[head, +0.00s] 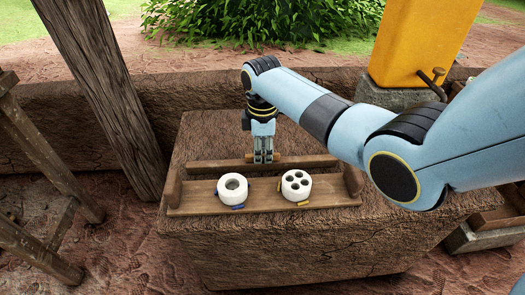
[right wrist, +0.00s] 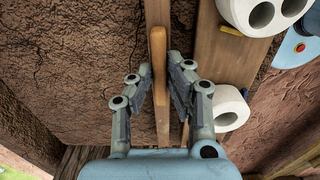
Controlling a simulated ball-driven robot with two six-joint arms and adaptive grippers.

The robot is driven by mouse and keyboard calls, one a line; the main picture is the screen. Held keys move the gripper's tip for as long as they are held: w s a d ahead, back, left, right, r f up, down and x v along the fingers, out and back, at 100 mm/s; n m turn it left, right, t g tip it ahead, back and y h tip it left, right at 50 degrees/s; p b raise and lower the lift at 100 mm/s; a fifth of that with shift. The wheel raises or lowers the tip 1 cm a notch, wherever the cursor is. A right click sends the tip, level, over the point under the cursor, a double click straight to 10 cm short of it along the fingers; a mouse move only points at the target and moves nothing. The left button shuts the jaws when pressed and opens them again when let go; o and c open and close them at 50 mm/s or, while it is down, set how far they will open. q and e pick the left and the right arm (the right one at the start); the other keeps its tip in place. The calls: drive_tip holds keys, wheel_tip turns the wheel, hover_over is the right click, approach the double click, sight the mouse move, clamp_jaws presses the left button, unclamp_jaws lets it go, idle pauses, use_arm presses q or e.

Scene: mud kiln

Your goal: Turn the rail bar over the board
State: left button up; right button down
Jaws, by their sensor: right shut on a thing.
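The wooden rail bar (head: 215,167) runs along the far side of the wooden board (head: 262,204), between a left post (head: 173,187) and a right post (head: 353,180). My right gripper (head: 263,160) points down at the middle of the bar. In the right wrist view its fingers (right wrist: 163,90) are shut on a lighter wooden grip piece (right wrist: 159,60) that lies along the bar. A white cylinder with one wide hole (head: 232,190) and a white cylinder with several holes (head: 296,186) stand on the board. My left gripper is not in view.
The board lies on a rough brown block (head: 290,245) with bare surface around it. A slanted wooden post (head: 108,90) is at the left. A yellow container (head: 415,40) on a grey stone stands at the back right. Small blue and yellow tabs sit beside the cylinders.

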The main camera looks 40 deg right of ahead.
drive_tip(key=m+p, duration=0.3)
drive_tip(key=shift+r, duration=0.15)
drive_tip(key=m+p, duration=0.2)
drive_tip(key=m, duration=0.2)
drive_tip(key=shift+m, duration=0.4)
drive_tip(key=m+p, duration=0.2)
drive_tip(key=m, duration=0.7)
drive_tip(key=shift+f+p, duration=0.2)
drive_tip(key=shift+p, duration=0.2)
drive_tip(key=shift+m, duration=0.3)
drive_tip(key=c, duration=1.3)
unclamp_jaws()
